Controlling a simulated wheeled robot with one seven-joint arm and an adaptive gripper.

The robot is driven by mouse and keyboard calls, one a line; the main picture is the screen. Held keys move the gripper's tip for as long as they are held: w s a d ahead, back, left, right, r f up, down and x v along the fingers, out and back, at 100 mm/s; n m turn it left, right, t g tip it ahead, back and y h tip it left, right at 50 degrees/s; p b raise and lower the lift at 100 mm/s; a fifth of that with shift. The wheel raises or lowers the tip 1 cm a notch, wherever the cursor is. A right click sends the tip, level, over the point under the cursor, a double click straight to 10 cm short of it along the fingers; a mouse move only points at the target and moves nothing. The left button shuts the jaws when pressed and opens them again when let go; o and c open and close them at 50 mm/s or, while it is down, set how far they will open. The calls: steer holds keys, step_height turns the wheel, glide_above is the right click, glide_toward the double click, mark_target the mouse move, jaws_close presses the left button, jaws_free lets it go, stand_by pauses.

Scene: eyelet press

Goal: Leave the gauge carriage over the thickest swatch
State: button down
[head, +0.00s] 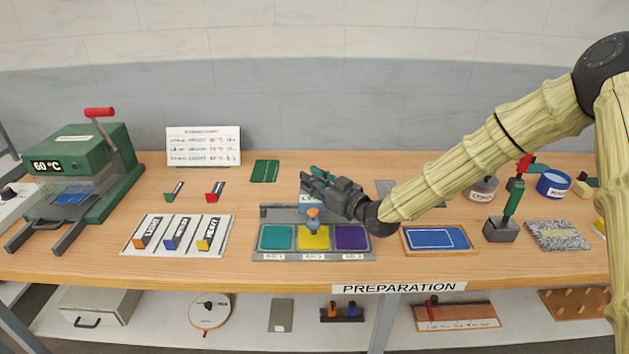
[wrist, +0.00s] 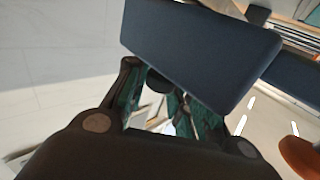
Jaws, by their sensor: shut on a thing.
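The gauge stands on the bench as a grey tray (head: 262,254) with a teal swatch (head: 278,238), a yellow swatch (head: 318,241) and a purple swatch (head: 351,237) side by side. A rail (head: 280,211) runs behind them. Whether the foot touches the swatch I cannot tell. My gripper (head: 318,182) is shut at the carriage's top, partly hiding it. In the wrist view, a dark blue block (wrist: 200,50) sits by the fingers (wrist: 168,108).
A green press (head: 85,160) reading 60 °C stands at the left. A white board (head: 140,248) with orange, blue and yellow blocks lies left of the tray. A framed blue panel (head: 437,238) lies close on the right. A card (head: 203,146) stands behind.

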mark_target(308, 199)
steer(key=a+b, duration=0.2)
steer(key=a, duration=0.7)
steer(key=shift+a+b, duration=0.3)
steer(key=shift+b, duration=0.05)
steer(key=shift+r, duration=0.1)
steer(key=c, duration=1.6)
jaws_free()
steer(key=shift+a, duration=0.1)
steer(key=shift+c, duration=0.2)
steer(key=o, duration=0.4)
steer(key=shift+a, duration=0.2)
steer(key=shift+d, duration=0.15)
steer(key=shift+d, duration=0.15)
steer(key=v, duration=1.2)
